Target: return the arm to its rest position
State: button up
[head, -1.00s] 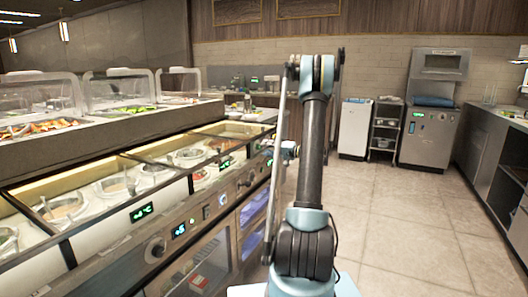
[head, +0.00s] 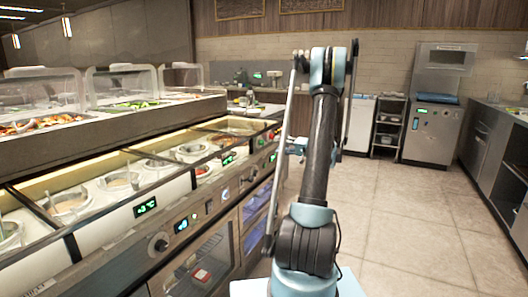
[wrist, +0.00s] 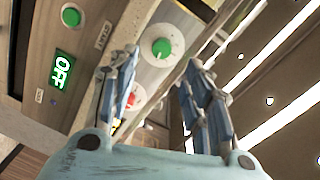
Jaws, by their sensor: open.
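My arm (head: 318,150) stands upright in the middle of the head view, with its elbow at the top. My gripper (wrist: 160,62) shows in the wrist view with its two blue-grey fingers apart and nothing between them. In the head view only a small bluish part of my gripper (head: 296,146) shows beside the arm link, to the right of the counter; its fingertips cannot be made out there. In the wrist view a panel with a green knob (wrist: 162,48) and a lit OFF display (wrist: 63,70) lies beyond the fingers.
A long counter (head: 120,265) with sauce wells (head: 70,204) runs along the left, with clear covers (head: 120,86) behind. A shelf cart (head: 388,128) and a grey machine (head: 432,125) stand at the back. Open tiled floor (head: 415,215) lies to the right.

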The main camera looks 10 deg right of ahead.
jog(key=s+a+r+n+g+h, duration=0.1)
jog(key=s+a+g+h, duration=0.1)
jog(key=s+a, duration=0.45)
jog(key=s+a+r+g+h, duration=0.1)
jog(key=s+a+g+h, duration=0.15)
jog(key=s, duration=0.75)
jog(key=s+a+r+n+g+h, duration=0.1)
jog(key=s+a+g+h, duration=0.1)
jog(key=s+a, duration=0.5)
jog(key=s+d+f+h, duration=0.2)
jog(key=s+f, duration=0.1)
jog(key=s, duration=0.6)
jog(key=s+d+f+n+g+h, duration=0.1)
jog(key=s+d+f+h, duration=0.2)
jog(key=s, duration=0.6)
jog(key=s+d+f+h, duration=0.2)
jog(key=s+f, duration=0.3)
jog(key=s, duration=0.5)
jog(key=shift+d, duration=0.4)
jog(key=shift+s+f+g+h, duration=0.1)
jog(key=shift+g+h, duration=0.15)
jog(key=shift+w+f, duration=0.2)
jog(key=shift+w, duration=0.25)
jog(key=shift+c, duration=0.5)
